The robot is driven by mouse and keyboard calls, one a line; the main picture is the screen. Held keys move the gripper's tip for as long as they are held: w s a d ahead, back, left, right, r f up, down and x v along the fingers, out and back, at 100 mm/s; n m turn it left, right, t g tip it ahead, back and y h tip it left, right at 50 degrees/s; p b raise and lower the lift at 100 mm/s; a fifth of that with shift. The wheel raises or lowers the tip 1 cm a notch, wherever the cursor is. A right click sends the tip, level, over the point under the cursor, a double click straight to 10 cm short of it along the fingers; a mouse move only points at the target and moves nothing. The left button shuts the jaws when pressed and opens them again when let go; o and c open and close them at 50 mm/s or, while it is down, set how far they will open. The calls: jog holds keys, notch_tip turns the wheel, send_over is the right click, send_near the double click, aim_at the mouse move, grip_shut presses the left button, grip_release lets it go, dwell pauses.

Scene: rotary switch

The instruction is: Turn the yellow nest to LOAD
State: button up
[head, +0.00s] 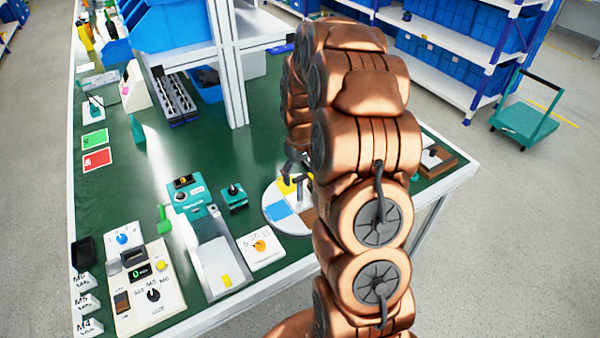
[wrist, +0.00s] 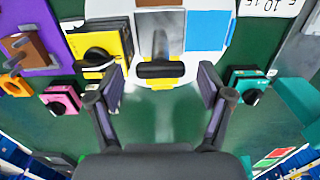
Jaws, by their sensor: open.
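A round white turntable (head: 270,222) with coloured nests stands near the front edge of the bench. Its yellow nest (head: 287,186) is at the far side, its blue nest (head: 277,210) at the left and a brown patch at the near right. In the wrist view the yellow nest (wrist: 160,84) shows partly under a dark crossbar handle (wrist: 160,70), with the blue nest (wrist: 210,30) at upper right. My gripper (wrist: 160,96) is open and empty, its fingers spread on either side of the handle, apart from it. My arm hides part of the turntable in the head view. No LOAD mark is readable.
A yellow box with a black knob (wrist: 97,55) and a pink switch (wrist: 62,98) stand left in the wrist view; a teal switch (wrist: 247,85) stands right. A white panel with an orange knob (head: 260,246) is close to the turntable. A metal post (head: 230,75) rises behind.

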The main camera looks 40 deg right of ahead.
grip_shut()
dwell(0.5)
